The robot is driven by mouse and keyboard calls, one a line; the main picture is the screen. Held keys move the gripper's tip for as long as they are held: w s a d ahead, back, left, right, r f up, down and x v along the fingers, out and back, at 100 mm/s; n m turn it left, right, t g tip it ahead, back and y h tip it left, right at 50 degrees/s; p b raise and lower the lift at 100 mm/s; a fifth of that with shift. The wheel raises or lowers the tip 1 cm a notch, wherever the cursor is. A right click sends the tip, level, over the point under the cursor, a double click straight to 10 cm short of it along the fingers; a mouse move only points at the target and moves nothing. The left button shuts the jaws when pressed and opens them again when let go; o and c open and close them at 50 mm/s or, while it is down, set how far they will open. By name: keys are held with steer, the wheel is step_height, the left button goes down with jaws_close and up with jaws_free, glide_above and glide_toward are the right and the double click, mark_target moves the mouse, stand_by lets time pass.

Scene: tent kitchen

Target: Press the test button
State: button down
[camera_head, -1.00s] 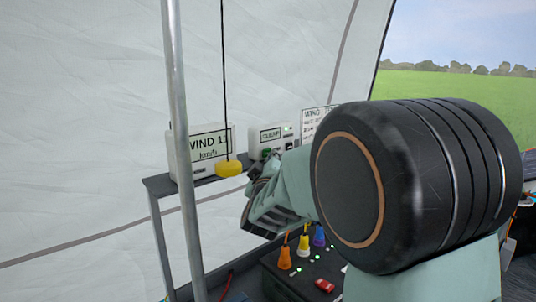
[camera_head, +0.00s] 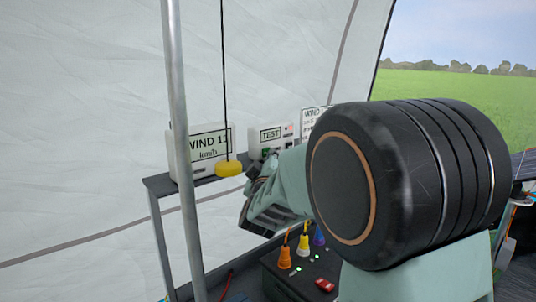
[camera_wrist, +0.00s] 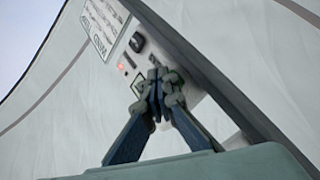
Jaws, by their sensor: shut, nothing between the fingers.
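A pale box (camera_head: 284,132) on the shelf has a small display reading "TEST" and a reddish light at its right. A green button (camera_head: 266,152) shows low on its front, partly hidden by my gripper (camera_head: 269,163). In the wrist view the pale box (camera_wrist: 196,88) fills the middle, with a red light lit on its face. My gripper (camera_wrist: 157,86) is shut and empty, its fingertips at the box face over the button area. The fingertips hide most of the button, so I cannot tell how far it is pressed.
A display box reading "WIND" (camera_head: 190,158) stands left on the shelf (camera_head: 158,185). A yellow disc (camera_head: 229,169) hangs on a cord before it. A tent pole (camera_head: 180,120) stands nearer. A black box with coloured plugs (camera_head: 284,262) lies below. A printed sign (camera_head: 312,118) stands behind.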

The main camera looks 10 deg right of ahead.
steer(key=shift+s+d, duration=0.45)
steer(key=shift+s, duration=0.25)
steer(key=s+d+b, duration=0.1)
steer(key=s, duration=0.1)
steer(key=s+d, duration=0.1)
steer(key=s, duration=0.1)
steer(key=shift+d+b, duration=0.4)
stand_by(0.3)
